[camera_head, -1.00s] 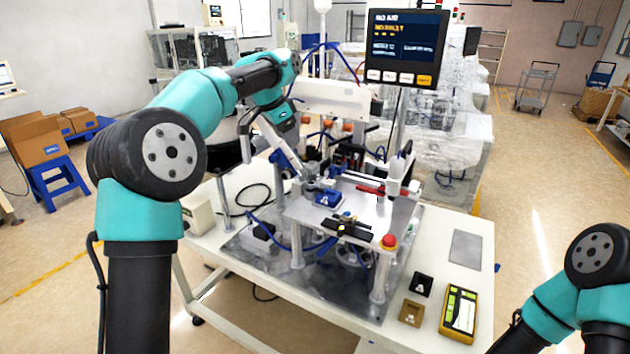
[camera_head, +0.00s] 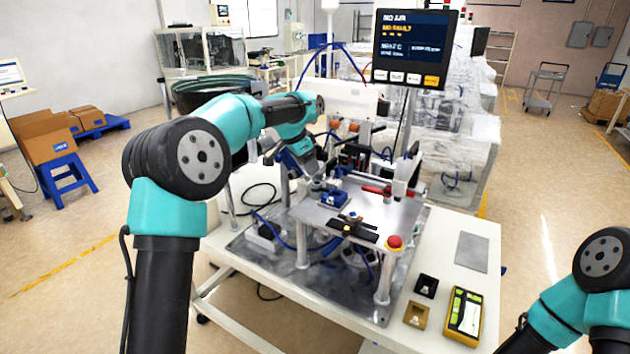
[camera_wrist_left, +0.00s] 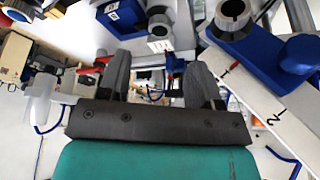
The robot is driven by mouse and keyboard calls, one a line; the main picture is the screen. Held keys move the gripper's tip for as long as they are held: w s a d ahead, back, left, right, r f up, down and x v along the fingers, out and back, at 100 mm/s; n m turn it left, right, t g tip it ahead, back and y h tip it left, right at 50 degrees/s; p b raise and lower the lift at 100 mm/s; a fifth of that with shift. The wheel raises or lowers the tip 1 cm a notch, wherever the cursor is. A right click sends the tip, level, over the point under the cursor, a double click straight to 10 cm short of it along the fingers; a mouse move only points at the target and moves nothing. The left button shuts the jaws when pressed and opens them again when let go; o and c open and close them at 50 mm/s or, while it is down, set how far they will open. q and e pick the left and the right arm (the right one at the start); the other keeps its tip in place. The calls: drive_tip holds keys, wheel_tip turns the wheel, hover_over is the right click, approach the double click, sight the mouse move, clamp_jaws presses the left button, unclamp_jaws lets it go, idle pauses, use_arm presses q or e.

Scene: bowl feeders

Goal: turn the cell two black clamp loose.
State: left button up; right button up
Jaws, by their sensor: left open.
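My left gripper (camera_head: 317,183) is over the far left part of the raised metal plate (camera_head: 390,212), close to a blue block (camera_head: 334,199). In the left wrist view its two grey fingers (camera_wrist_left: 158,64) are apart with nothing held between them. A blue fixture with a grey round top (camera_wrist_left: 160,25) lies beyond the fingertips. A larger blue fixture (camera_wrist_left: 262,55) is at right, beside a white strip marked 2 (camera_wrist_left: 277,117). A black bar-shaped piece with a brass knob (camera_head: 353,227) sits on the plate's front. I cannot tell which part is the cell two black clamp.
A red stop button (camera_head: 394,242) stands at the plate's front right corner. A red-handled part (camera_head: 377,190) and upright posts crowd the back. A display (camera_head: 412,48) hangs above. A yellow device (camera_head: 463,314) and small black and tan blocks lie at the table's front right.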

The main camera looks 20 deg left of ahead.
sight(317, 183)
use_arm(q)
drive_tip(key=x, duration=0.7)
drive_tip(key=shift+f, duration=0.15)
drive_tip(key=c, duration=0.9)
